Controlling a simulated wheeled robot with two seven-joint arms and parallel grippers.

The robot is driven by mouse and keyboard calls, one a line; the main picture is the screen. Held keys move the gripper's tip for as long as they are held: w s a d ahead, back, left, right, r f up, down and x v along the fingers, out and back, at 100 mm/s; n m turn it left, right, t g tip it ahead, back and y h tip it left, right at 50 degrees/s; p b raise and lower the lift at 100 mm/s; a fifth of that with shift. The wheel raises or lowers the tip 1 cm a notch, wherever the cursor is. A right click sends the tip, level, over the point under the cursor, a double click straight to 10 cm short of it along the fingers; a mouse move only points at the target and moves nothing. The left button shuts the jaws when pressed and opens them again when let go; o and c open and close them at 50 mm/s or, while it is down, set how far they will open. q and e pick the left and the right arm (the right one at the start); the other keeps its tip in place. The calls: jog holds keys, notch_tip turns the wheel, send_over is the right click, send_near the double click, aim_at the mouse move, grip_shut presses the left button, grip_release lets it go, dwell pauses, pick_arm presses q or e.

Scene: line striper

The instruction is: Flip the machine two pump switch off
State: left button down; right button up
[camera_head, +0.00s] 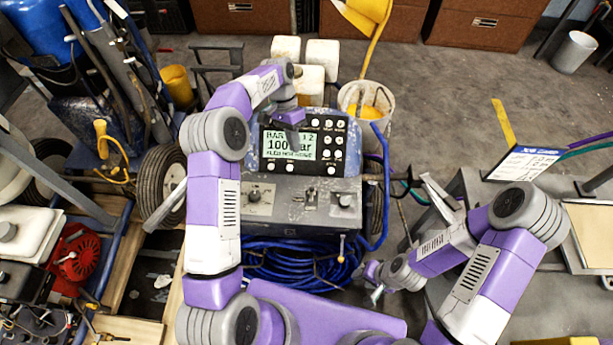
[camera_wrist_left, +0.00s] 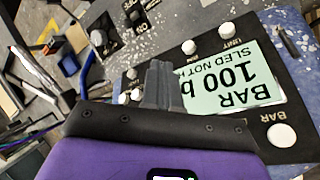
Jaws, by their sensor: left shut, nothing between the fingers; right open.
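The blue machine (camera_head: 350,150) has a black control face with a lit display (camera_head: 289,152) reading about "100 bar". The display appears upside down in the left wrist view (camera_wrist_left: 235,80). The grey panel (camera_head: 280,205) below the display carries several controls in the head view. My left gripper (camera_head: 289,117) is shut and empty over the display's upper edge; its fingers also show in the left wrist view (camera_wrist_left: 158,82). My right gripper (camera_head: 374,284) is open, lower right of the machine.
A coiled blue hose (camera_head: 300,262) hangs below the panel. A white bucket (camera_head: 366,105) stands behind right, and pale jugs (camera_head: 322,53) stand behind. A grey bench with a sign (camera_head: 522,163) is at right. A wheel (camera_head: 160,183) and equipment crowd the left.

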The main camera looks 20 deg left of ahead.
aim_at(312, 194)
pick_arm(q)
jog(key=b+x, duration=0.2)
jog(key=x, duration=0.6)
jog(key=shift+s+f, duration=0.15)
jog(key=shift+f, duration=0.2)
jog(key=shift+s+d, duration=1)
jog(key=shift+d, duration=0.1)
jog(key=shift+s+d+r+b, duration=0.15)
jog(key=shift+s+d+b, duration=0.15)
jog(key=shift+s+d, duration=0.15)
pick_arm(e)
notch_tip(312, 194, down, 3)
jog(key=shift+r, duration=0.1)
jog(key=shift+s+a, duration=0.1)
pick_arm(q)
jog(key=shift+s+r+t, duration=0.15)
jog(key=shift+s+t, duration=0.1)
jog(key=shift+t, duration=0.15)
pick_arm(e)
jog(key=shift+s+a, duration=0.1)
jog(key=shift+s, duration=0.15)
